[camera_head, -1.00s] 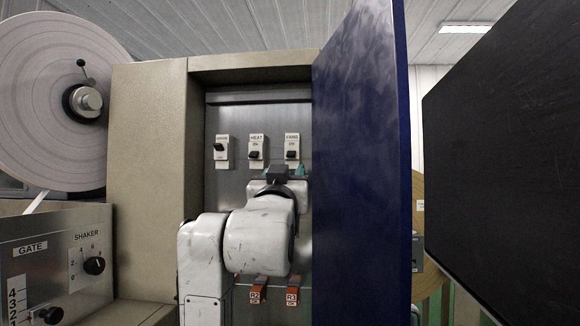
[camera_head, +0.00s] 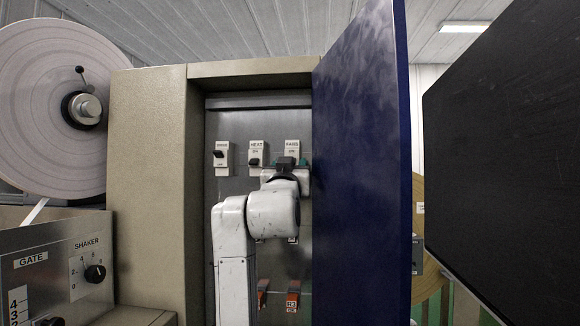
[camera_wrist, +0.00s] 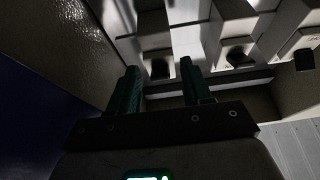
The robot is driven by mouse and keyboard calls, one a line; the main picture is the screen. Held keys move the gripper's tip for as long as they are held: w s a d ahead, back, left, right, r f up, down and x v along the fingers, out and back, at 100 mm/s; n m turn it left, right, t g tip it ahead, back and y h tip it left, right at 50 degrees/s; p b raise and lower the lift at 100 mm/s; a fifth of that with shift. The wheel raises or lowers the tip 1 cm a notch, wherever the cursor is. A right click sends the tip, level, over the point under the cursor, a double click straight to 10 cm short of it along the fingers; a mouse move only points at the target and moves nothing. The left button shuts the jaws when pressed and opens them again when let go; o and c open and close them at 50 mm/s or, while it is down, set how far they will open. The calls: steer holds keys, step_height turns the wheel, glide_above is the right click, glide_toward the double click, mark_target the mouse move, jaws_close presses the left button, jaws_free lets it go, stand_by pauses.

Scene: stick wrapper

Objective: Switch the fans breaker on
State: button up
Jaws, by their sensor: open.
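The fans breaker (camera_head: 292,145) is the rightmost of three white breakers in the open cabinet; its label shows above my gripper (camera_head: 291,162). My gripper hides its black lever in the head view. In the wrist view, the fans breaker (camera_wrist: 152,22) is straight ahead, with its dark lever (camera_wrist: 160,69) between the two teal fingertips of my open gripper (camera_wrist: 159,65). The fingers are apart, one on each side of the lever. I cannot tell whether they touch it.
The heat breaker (camera_head: 256,148), lever low, and another breaker (camera_head: 221,155), lever higher, are to the left. The open blue door (camera_head: 362,170) stands close on the right. The beige cabinet wall (camera_head: 150,180) bounds the left. Red-tagged handles (camera_head: 292,300) are lower on the panel.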

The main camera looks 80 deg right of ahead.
steer(key=shift+c, duration=0.4)
jaws_close()
